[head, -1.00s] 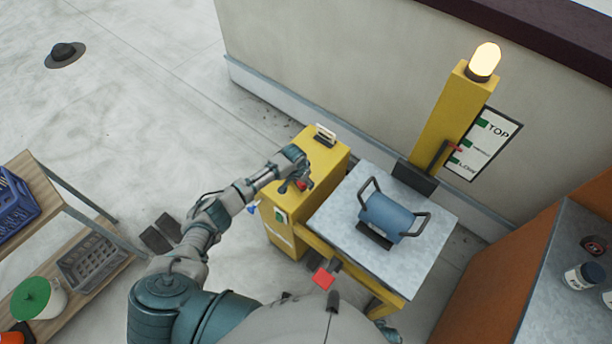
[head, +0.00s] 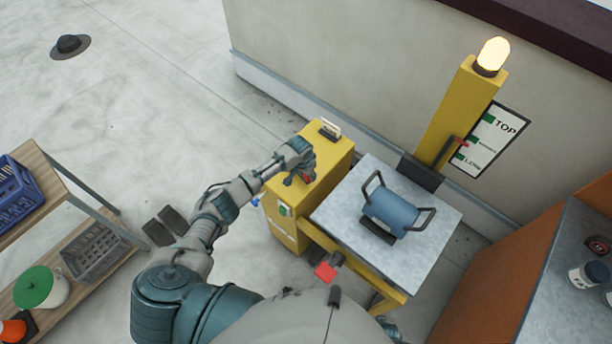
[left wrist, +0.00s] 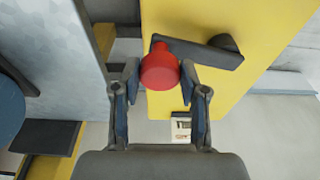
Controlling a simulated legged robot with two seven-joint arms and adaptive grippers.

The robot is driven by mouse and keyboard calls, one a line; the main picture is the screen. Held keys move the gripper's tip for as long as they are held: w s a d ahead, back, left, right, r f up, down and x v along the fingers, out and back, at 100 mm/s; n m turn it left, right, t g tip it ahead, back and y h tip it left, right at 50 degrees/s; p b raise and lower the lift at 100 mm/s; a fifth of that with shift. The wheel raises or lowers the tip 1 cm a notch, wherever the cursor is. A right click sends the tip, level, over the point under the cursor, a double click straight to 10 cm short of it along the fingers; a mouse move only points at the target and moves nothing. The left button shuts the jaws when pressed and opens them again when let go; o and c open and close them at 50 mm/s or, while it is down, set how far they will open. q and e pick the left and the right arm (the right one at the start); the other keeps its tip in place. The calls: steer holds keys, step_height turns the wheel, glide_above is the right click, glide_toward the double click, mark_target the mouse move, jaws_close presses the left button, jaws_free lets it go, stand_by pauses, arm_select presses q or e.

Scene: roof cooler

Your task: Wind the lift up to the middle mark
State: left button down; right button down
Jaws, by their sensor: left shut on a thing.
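The lift has a yellow mast (head: 460,105), a grey platform (head: 345,210) and a yellow crank box (head: 328,158). A mark board (head: 492,140) beside the mast shows green marks, with TOP uppermost and LOW at the bottom. A red-tipped pointer (head: 459,140) sits near the middle mark; exact alignment is hard to tell. My left gripper (head: 303,174) is at the crank box. In the left wrist view its fingers are shut on the red crank knob (left wrist: 160,70), at the end of a dark crank arm (left wrist: 205,52).
An amber lamp (head: 493,54) glows atop the mast. A wooden shelf (head: 62,245) with baskets stands left. An orange-sided counter (head: 500,270) stands right. A wall (head: 345,85) runs behind.

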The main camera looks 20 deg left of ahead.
arm_select(q)
steer(key=shift+w+d+r, duration=0.1)
steer(key=shift+w+r, duration=0.05)
steer(key=shift+w, duration=0.5)
steer(key=shift+w+d, duration=0.1)
steer(key=shift+w+d+b, duration=0.3)
steer(key=shift+w+b, duration=0.3)
steer(key=shift+b, duration=0.15)
steer(key=c, duration=0.8)
jaws_free()
steer(key=shift+o, duration=0.8)
steer(key=shift+w, duration=0.15)
steer(key=shift+a+f, duration=0.1)
steer(key=shift+f, duration=0.1)
steer(key=shift+s+r, duration=0.1)
steer(key=shift+s, duration=0.15)
